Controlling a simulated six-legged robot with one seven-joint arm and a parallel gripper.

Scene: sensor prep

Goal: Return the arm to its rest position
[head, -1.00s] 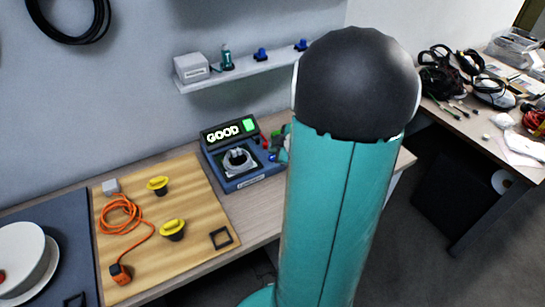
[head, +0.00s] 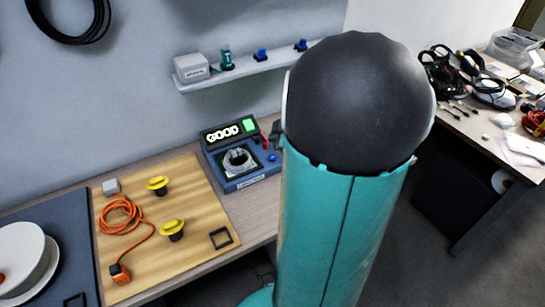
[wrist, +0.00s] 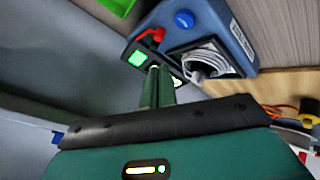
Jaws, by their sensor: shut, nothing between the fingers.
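My teal arm with its black rounded joint stands upright in the head view, right of centre, and hides part of the bench behind it. My gripper (wrist: 157,88) shows in the wrist view with its green fingers together and nothing between them. The fingers appear in front of the blue test device (wrist: 238,40), apart from it as far as I can tell. In the head view the device (head: 250,180) shows a lit "GOOD" display (head: 222,132) and a green light. A grey round part (head: 238,160) sits in its socket.
A wooden board (head: 200,200) holds two yellow-topped parts (head: 158,185), an orange cable (head: 118,215) and a black square frame (head: 220,238). A shelf (head: 240,72) with small items hangs above. A cluttered second table (head: 480,130) stands at the right. White dishes (head: 45,262) lie at left.

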